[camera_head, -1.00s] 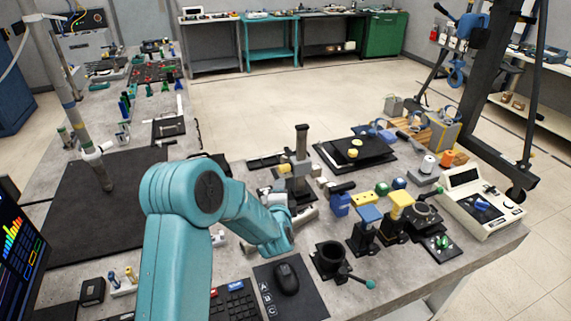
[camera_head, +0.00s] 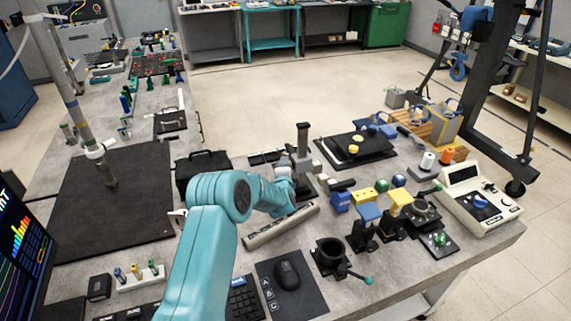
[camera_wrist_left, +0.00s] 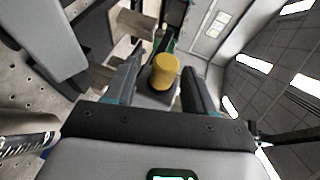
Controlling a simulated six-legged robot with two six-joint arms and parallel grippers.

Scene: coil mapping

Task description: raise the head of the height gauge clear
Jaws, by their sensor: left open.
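The height gauge (camera_head: 302,141) stands upright on the bench, its dark column rising just beyond the end of my teal left arm. In the left wrist view my left gripper (camera_wrist_left: 161,84) is open, with one finger on each side of a yellow knob (camera_wrist_left: 164,71). The knob sits on a dark grey block (camera_wrist_left: 153,98); it looks like part of the gauge head, but I cannot be sure. Gaps show between the knob and both fingers. My right gripper is in neither view.
A long grey bar (camera_head: 268,230) lies in front of the gauge. A black plate (camera_head: 375,154) with yellow pieces lies behind and to the right. A blue block (camera_head: 341,202) and several stands crowd the right side. A black case (camera_head: 201,170) is to the left.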

